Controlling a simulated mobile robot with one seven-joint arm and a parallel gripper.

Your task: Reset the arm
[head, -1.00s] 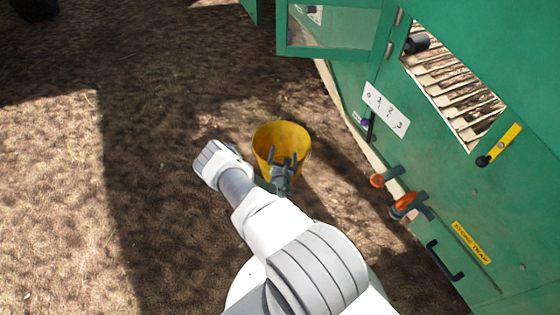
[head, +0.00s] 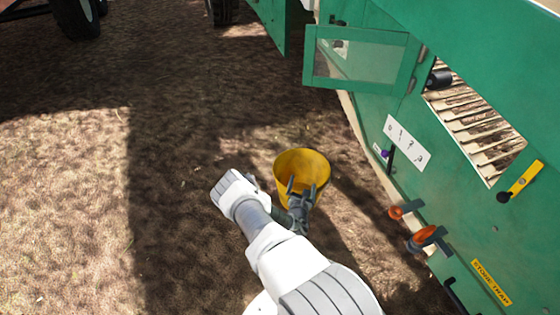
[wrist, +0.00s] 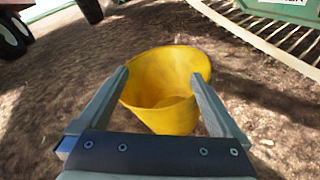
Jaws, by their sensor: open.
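My gripper (head: 301,188) is open and empty, with its fingers apart in front of a yellow bucket (head: 303,162). In the wrist view the fingertips of my gripper (wrist: 158,75) show on either side of the yellow bucket (wrist: 165,105), which stands on the ground beyond them. I see into the bucket and it looks empty. I cannot tell whether the fingers touch its rim. My white arm reaches up from the bottom of the head view.
A green machine (head: 440,200) fills the right side, with an open windowed door (head: 362,62), a slatted opening (head: 475,125), orange knobs (head: 424,234) and a yellow lever (head: 525,179). A wheel (head: 77,15) shows at top left. The brown ground (head: 70,180) at left is clear.

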